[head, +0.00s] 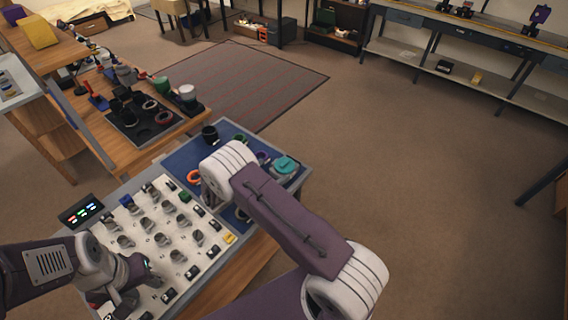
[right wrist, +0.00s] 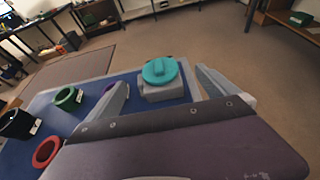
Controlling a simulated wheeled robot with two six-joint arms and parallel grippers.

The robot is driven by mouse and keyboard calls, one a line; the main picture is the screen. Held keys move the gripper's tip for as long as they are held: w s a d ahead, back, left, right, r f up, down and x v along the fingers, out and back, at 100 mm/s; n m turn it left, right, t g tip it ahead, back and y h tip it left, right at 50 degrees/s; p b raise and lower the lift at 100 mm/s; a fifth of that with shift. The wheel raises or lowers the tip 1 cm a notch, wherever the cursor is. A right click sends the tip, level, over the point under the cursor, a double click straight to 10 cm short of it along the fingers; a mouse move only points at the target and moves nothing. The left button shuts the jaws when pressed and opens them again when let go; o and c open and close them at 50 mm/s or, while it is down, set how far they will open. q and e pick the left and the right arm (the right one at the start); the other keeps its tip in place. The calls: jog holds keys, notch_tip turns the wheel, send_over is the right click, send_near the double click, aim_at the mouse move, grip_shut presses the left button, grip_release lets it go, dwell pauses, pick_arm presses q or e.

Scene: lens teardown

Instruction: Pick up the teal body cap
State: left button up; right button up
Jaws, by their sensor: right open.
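The teal body cap (right wrist: 160,70) is a round disc with a raised bar across its top. It sits on a grey block (right wrist: 162,90) on the blue mat in the right wrist view. It also shows in the head view (head: 286,165), at the right part of the mat. My right gripper (right wrist: 162,80) is open, one finger on each side of the cap and block in that view; contact cannot be made out. My right arm hides that gripper in the head view. My left gripper (head: 134,282) is over the white board at the lower left; its jaw opening is unclear.
The blue mat (head: 181,162) also bears an orange ring (head: 193,177), a black cylinder (head: 209,135) and a green ring (right wrist: 69,97). The white board (head: 150,215) holds several grey parts. A wooden table (head: 95,130) with a dark tray stands behind left. Open floor lies right.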

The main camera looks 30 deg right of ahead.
aim_at(282, 165)
jog(key=shift+x, duration=1.2)
jog(key=shift+w+d, duration=0.1)
jog(key=shift+d, duration=0.2)
jog(key=p+x, duration=0.1)
jog(key=x, duration=0.3)
jog(key=shift+w, duration=0.15)
jog(key=shift+w+d+f, duration=0.15)
jog(key=shift+d+f, duration=0.1)
jog(key=shift+d, duration=0.05)
jog(key=c, duration=1.4)
jog(key=shift+r, duration=0.6)
notch_tip(282, 165, up, 3)
jog(key=s+d+r+b, duration=0.1)
jog(key=s+d+r, duration=0.2)
jog(key=d+r, duration=0.4)
jog(key=d, duration=0.4)
jog(key=shift+s, duration=0.4)
